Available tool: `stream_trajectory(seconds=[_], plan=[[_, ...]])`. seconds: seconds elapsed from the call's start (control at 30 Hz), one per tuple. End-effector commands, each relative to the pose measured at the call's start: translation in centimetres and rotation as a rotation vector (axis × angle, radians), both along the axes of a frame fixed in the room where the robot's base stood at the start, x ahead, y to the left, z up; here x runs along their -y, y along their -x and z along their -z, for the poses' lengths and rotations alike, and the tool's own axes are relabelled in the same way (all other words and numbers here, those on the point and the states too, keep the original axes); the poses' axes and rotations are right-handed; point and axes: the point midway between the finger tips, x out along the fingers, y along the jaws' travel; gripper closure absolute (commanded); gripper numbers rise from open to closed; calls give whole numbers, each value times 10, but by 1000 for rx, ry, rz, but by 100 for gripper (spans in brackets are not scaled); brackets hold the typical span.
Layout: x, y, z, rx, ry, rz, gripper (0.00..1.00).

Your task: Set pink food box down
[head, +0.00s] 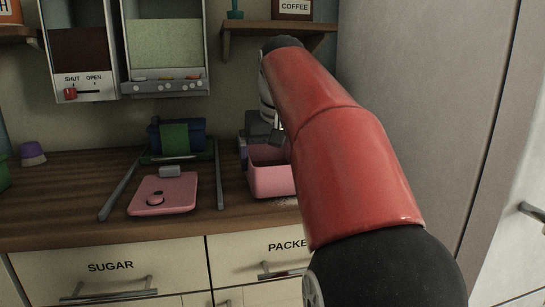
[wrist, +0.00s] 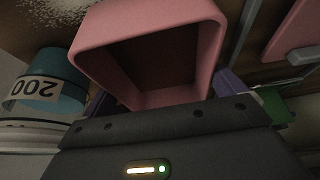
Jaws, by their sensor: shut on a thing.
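The pink food box (head: 270,181) is upright and open-topped at the right of the counter, partly hidden behind my red arm. In the wrist view the box (wrist: 150,98) fills the upper middle and shows a dark, empty-looking inside. I cannot tell whether the box's bottom touches the counter. A flat pink lid-like panel (head: 175,190) with a round knob lies to the left.
Two grey rails (head: 121,188) flank the pink panel. A blue and green item (head: 175,137) stands behind it. White specks (head: 286,203) lie on the wooden counter by the box. A purple cup-like thing (head: 32,154) is far left. A tall pale panel (head: 420,90) bounds the right.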

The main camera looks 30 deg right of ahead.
Motion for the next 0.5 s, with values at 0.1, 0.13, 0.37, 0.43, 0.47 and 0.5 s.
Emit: stream_trajectory(seconds=[0.1,0.13,0.37,0.43,0.47,0.5], plan=[[0,0,3,2,1,0,39],[0,0,3,2,1,0,39],[0,0,8,2,1,0,39],[0,0,7,2,1,0,0],[0,0,7,2,1,0,0],[0,0,7,2,1,0,0]])
